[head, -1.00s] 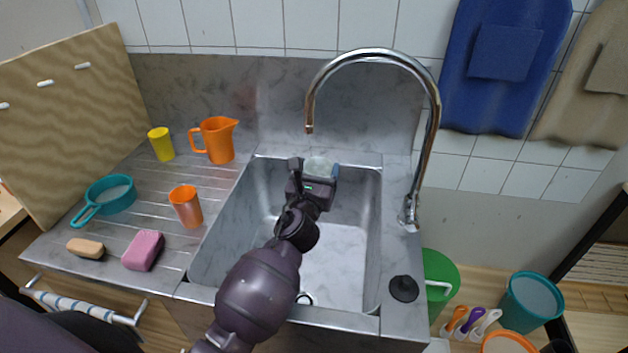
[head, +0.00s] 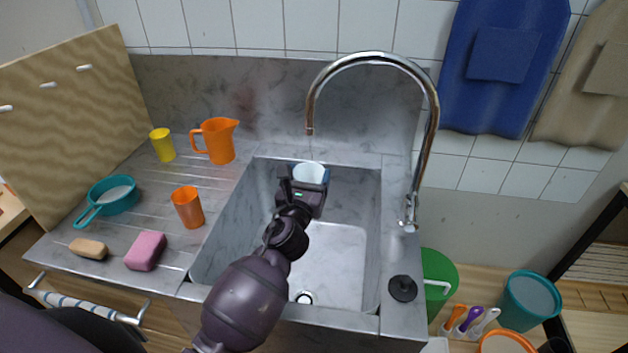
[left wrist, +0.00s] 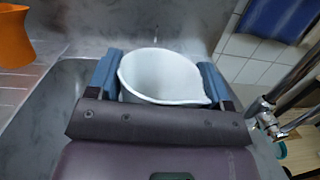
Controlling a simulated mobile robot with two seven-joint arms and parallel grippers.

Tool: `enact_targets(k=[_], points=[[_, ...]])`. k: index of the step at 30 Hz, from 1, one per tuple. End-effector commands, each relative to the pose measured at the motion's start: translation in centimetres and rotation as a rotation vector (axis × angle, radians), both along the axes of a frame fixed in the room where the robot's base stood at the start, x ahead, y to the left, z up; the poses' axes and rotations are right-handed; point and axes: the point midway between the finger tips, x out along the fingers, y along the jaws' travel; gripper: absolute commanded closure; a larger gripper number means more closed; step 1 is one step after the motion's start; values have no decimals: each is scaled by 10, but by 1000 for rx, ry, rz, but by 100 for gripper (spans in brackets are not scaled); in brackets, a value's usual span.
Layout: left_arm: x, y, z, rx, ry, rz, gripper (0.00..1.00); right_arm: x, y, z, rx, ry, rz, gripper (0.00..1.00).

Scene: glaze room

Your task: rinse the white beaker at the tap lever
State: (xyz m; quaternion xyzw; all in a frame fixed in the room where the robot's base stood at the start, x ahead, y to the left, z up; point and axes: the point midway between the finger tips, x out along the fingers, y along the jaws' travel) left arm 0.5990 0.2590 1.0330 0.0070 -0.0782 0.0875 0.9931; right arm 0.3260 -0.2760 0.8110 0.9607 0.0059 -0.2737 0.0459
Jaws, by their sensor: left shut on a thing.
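The white beaker (head: 309,173) is upright or nearly so, with its open mouth facing up, over the back of the sink basin and under the spout tip. In the left wrist view the beaker (left wrist: 163,76) sits between the two blue fingers of my left gripper (left wrist: 160,82). My left gripper (head: 310,181) is shut on it. The chrome tap (head: 433,130) arches over the basin, and its lever (head: 408,212) is at the right rim. No water shows from the spout. The beaker's lower part is hidden by my gripper. My right gripper is not in view.
The sink basin (head: 345,270) is empty. On the drainer at left stand an orange jug (head: 219,141), yellow cup (head: 162,145), orange cup (head: 188,208), teal pan (head: 112,196), pink sponge (head: 146,251) and tan block (head: 89,248). A black plug (head: 403,288) lies on the right rim.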

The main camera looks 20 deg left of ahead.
Motion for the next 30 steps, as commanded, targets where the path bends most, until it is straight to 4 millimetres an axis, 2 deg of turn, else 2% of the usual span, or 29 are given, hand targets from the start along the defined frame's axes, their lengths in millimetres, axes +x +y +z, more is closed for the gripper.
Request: enact_targets(k=[12,24,30], points=[[-26,2,0,0,1,0,50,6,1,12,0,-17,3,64],[-50,3,0,-1,1,0,50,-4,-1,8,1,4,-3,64],[-55,3,0,0,0,0,50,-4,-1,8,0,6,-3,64]])
